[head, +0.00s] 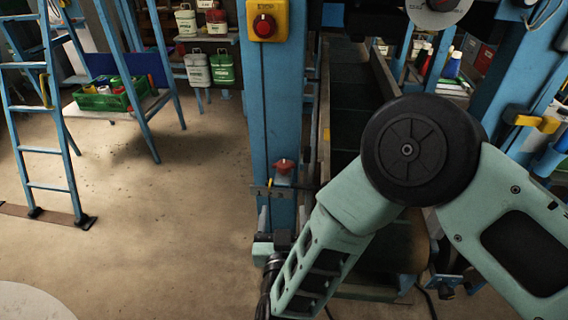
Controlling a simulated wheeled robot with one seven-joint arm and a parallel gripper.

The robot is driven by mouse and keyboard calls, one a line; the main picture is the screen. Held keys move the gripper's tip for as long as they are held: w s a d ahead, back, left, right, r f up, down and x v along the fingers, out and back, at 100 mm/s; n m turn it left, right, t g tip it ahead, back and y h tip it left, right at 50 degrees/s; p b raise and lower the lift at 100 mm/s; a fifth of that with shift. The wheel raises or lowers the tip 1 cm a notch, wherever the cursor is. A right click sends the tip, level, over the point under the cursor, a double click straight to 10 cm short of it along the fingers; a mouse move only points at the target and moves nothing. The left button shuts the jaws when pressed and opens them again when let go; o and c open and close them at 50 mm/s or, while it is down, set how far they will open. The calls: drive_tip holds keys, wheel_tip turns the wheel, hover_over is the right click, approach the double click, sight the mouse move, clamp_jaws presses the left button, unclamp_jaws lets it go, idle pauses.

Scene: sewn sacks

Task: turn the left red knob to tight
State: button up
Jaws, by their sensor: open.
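A red knob (284,166) sits on a small grey box on the blue post, near the picture's middle. A narrow plate with small marks (270,190) is just below it. The knob's turn position is too small to read. No second knob of this kind is visible. My gripper (272,240) appears at the end of my bent arm, below the knob and close to the lower post. It is open and apart from the knob. Its fingers are small and dark, and hard to make out.
A yellow box with a red button (264,26) is higher on the post (275,100). A conveyor trough (352,110) runs behind my arm. A blue ladder (40,120) and a table with a green crate (103,100) stand left. Floor between is clear.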

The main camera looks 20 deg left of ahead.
sight(283, 171)
drive_tip(key=p+x, duration=0.3)
drive_tip(key=x, duration=1.3)
drive_tip(key=shift+w+a, duration=0.15)
drive_tip(key=shift+w, duration=0.1)
drive_tip(key=c, duration=0.7)
drive_tip(key=shift+f+b, duration=0.1)
drive_tip(key=shift+b, duration=0.2)
